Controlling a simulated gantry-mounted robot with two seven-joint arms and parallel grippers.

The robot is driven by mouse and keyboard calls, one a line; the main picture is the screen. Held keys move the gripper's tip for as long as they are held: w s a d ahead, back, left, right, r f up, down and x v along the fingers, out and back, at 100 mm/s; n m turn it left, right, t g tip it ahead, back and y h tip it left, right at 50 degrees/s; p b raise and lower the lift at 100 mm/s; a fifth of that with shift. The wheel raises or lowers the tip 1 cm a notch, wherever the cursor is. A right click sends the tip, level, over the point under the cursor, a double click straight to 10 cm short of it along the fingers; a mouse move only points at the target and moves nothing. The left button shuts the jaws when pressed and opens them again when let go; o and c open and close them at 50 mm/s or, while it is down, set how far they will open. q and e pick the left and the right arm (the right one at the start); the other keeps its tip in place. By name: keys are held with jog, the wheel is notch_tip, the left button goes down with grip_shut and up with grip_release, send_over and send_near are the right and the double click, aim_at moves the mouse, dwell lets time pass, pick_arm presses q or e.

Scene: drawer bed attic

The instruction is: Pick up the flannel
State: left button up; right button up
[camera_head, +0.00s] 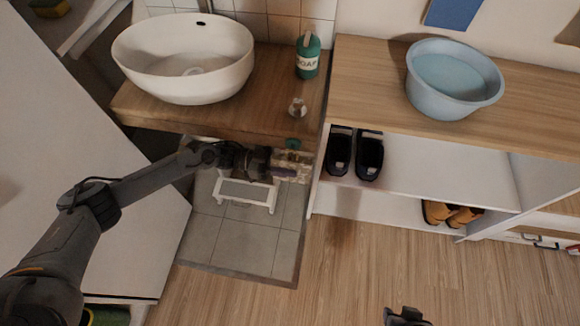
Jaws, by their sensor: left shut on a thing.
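My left gripper (290,164) is at the front edge of the wooden washbasin counter, over the tiled floor patch. It is shut on a small beige, patterned thing (291,173), which I take to be the flannel. The fingers and the held thing overlap, so its full shape is hard to make out. A small green thing (293,142) shows just behind the gripper at the counter edge. A dark part of my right gripper (405,317) shows at the bottom edge; its fingers cannot be made out clearly.
A white washbasin (185,58), a green soap bottle (307,57) and a small pale object (297,107) stand on the counter. A blue basin (452,80) stands on the shelf unit at right, with black shoes (355,153) below. A white stool (245,192) stands under the arm.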

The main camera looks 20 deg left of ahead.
pick_arm(q)
jog(key=shift+r, duration=0.1)
jog(key=shift+r+p, duration=0.65)
jog(key=shift+r, duration=0.15)
jog(key=shift+o, duration=1.4)
jog(key=s+d+p, duration=0.4)
jog(key=s+p, duration=0.2)
jog(key=s, duration=1)
jog(key=shift+s+p, duration=0.15)
jog(key=shift+p, duration=0.2)
jog(key=shift+s+d+f, duration=0.1)
jog(key=shift+s+f, duration=0.05)
jog(key=shift+s, duration=0.5)
jog(key=shift+o, duration=0.6)
jog(key=shift+c, duration=0.6)
